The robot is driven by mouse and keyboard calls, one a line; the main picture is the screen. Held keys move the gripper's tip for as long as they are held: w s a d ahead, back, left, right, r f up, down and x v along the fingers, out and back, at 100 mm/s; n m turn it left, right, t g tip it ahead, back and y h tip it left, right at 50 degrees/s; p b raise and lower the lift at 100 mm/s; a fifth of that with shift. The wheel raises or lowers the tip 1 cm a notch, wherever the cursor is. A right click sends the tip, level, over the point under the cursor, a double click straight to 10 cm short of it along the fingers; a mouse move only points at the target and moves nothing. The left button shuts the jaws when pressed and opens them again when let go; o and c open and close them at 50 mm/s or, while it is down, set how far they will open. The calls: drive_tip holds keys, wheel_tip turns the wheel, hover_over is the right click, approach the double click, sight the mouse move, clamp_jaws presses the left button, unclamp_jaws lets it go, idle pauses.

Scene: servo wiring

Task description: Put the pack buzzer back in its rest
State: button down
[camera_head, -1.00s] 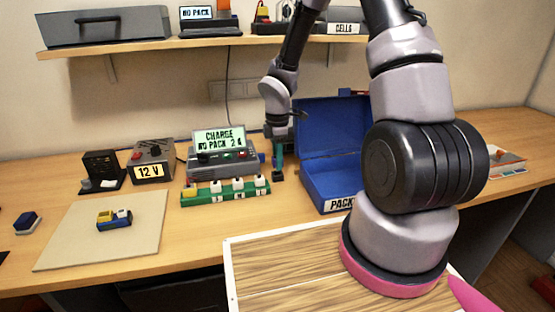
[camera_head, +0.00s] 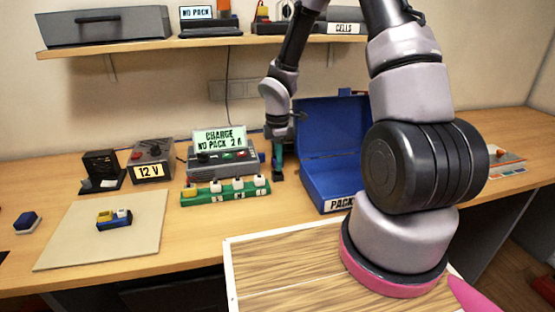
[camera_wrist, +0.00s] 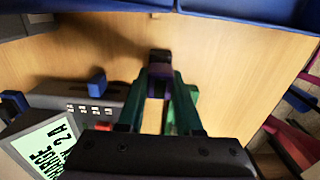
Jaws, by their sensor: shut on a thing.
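My gripper (camera_head: 277,160) reaches down between the charger and the open blue case in the head view. Its green fingers are shut on a small dark, purplish thing, which I take to be the pack buzzer. It shows at the fingertips in the wrist view (camera_wrist: 159,62) and as a dark block in the head view (camera_head: 277,176). Its underside and its exact gap to the desk cannot be told. I cannot pick out its rest with certainty.
The charger (camera_head: 225,165) stands left of my gripper. A green strip with white pieces (camera_head: 226,193) lies in front of it. The blue case (camera_head: 328,190) stands close on the right. A mat (camera_head: 75,245) with a yellow-blue part (camera_head: 114,220) lies left. The front desk is fairly clear.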

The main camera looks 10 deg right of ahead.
drive_tip(key=shift+f, duration=1.1)
drive_tip(key=c, duration=0.5)
unclamp_jaws()
wheel_tip(320, 180, up, 11)
drive_tip(key=shift+f, duration=0.15)
